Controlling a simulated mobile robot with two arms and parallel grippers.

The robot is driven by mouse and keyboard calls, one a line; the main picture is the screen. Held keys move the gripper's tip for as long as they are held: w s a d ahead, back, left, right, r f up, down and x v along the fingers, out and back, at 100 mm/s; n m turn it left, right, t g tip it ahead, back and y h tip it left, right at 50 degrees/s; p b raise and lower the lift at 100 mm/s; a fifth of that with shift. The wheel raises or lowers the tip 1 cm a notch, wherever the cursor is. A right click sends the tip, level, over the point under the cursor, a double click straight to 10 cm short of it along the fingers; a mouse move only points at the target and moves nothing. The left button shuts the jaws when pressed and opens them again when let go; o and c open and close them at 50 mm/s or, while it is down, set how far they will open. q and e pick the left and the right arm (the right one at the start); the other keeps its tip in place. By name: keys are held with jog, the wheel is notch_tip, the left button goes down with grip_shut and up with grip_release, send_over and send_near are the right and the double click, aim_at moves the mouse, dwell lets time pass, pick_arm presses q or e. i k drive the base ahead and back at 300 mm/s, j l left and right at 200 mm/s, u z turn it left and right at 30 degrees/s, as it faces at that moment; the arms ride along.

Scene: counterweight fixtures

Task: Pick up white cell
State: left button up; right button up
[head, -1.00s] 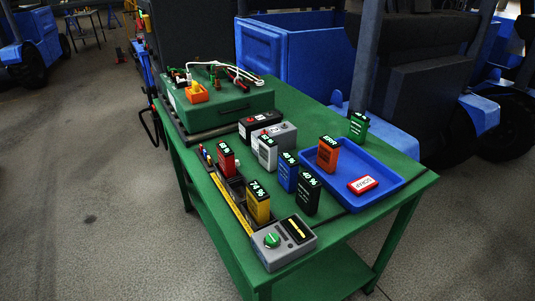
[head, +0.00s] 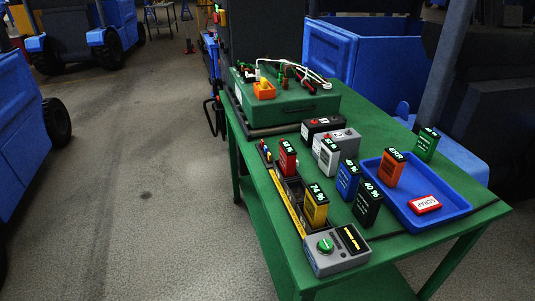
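The white cell (head: 327,157) stands upright on the green table (head: 405,247), in the head view. It has a dark top with a bright readout. It stands in front of a grey block with a red knob (head: 346,139), to the right of the red cell (head: 287,158) and to the left of the blue cell (head: 347,181). Its lower part is partly hard to make out among the neighbouring things. Neither of my grippers shows in the head view.
A yellow cell (head: 314,206) and a black cell (head: 367,206) stand near a grey meter (head: 336,252). A blue tray (head: 443,218) holds an orange cell (head: 390,169) and a SCRAP sign (head: 424,204). A green cell (head: 426,144) stands behind. A green case (head: 300,108) is at the back.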

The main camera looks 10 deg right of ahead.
aim_at(329, 152)
jog(key=l+u, duration=1.1)
jog(key=u, duration=0.2)
jog(key=k+l+u, duration=0.1)
jog(key=l+u, duration=0.35)
jog(key=j, duration=0.1)
